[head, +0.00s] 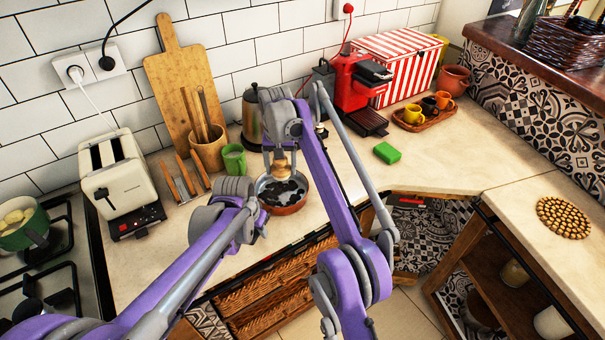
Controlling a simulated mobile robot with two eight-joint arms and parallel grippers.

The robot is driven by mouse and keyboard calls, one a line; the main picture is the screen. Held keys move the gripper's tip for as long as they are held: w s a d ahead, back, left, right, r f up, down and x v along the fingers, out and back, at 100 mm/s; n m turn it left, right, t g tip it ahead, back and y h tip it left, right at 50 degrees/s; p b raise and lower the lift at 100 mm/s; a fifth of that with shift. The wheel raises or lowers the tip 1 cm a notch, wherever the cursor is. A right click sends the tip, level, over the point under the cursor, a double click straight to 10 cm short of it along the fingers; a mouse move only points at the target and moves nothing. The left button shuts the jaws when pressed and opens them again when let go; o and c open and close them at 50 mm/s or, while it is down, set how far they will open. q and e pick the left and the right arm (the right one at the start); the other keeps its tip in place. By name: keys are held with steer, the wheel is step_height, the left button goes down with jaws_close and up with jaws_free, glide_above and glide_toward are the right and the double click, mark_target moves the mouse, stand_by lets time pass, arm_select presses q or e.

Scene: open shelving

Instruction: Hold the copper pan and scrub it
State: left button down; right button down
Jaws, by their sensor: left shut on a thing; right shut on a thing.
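The copper pan (290,209), with a dark, blotchy inside, sits on the pale counter near its front edge. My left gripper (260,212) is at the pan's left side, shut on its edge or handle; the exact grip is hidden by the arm. My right gripper (279,151) is above the pan, pointing down, shut on a wooden scrubbing brush (282,168). The brush's lower end is over or in the pan; I cannot tell whether it touches the bottom.
Behind the pan are a green mug (234,160), a utensil pot (208,152) and a kettle (252,118). A toaster (120,180) stands left. The right counter is mostly clear.

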mark_target(284, 188)
steer(key=shift+a+f, duration=0.1)
steer(key=shift+f, duration=3.85)
steer(key=shift+f, duration=0.5)
steer(key=shift+w, duration=0.1)
steer(key=shift+w+d, duration=0.4)
steer(key=shift+d, duration=0.25)
steer(key=shift+w+d, duration=0.35)
steer(key=shift+d, duration=0.25)
steer(key=shift+w+a+f, duration=0.1)
steer(key=shift+w+a, duration=0.5)
steer(key=shift+a, duration=0.3)
